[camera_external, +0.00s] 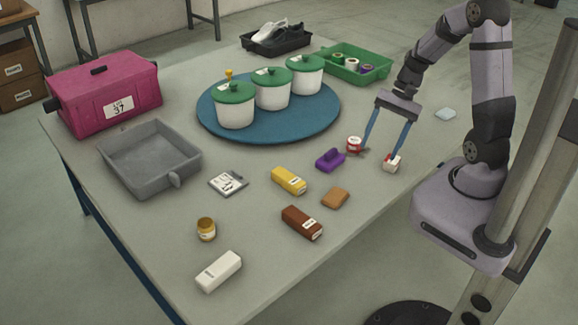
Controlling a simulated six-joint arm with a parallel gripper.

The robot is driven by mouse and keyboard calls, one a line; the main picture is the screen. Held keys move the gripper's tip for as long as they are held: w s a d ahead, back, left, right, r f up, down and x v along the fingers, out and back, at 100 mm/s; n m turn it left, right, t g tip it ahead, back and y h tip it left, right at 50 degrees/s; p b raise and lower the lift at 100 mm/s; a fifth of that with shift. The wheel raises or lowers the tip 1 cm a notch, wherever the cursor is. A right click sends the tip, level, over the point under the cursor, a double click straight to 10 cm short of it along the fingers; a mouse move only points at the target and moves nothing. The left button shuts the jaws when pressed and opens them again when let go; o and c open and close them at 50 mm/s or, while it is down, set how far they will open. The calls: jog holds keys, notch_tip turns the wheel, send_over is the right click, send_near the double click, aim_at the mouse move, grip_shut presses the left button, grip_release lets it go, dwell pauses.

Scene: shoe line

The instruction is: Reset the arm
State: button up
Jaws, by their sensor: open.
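My arm reaches over the right side of the table from its base at the right. My gripper (378,157) points down with its two blue fingers spread apart, and I see nothing held between them. The left fingertip is beside a small red-and-white tin (354,144). The right fingertip is at a small white-and-red item (392,164); whether it touches that item I cannot tell.
Near the gripper lie a purple item (330,159), a brown block (335,197) and a yellow box (289,180). White pots with green lids (235,105) stand on a blue round tray (320,120). A green tray (375,75) is behind. A grey bin (150,158) is left.

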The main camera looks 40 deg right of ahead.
jog(key=s+a+r+n+h+p, duration=0.2)
jog(key=s+r+n+h+p, duration=0.3)
jog(key=r+n+p, duration=0.5)
notch_tip(320, 180, up, 2)
jog(key=s+n, duration=0.2)
jog(key=n, duration=0.1)
jog(key=shift+s+r+h+p, duration=0.2)
jog(key=shift+s+h+p, duration=0.1)
jog(key=shift+p, duration=0.1)
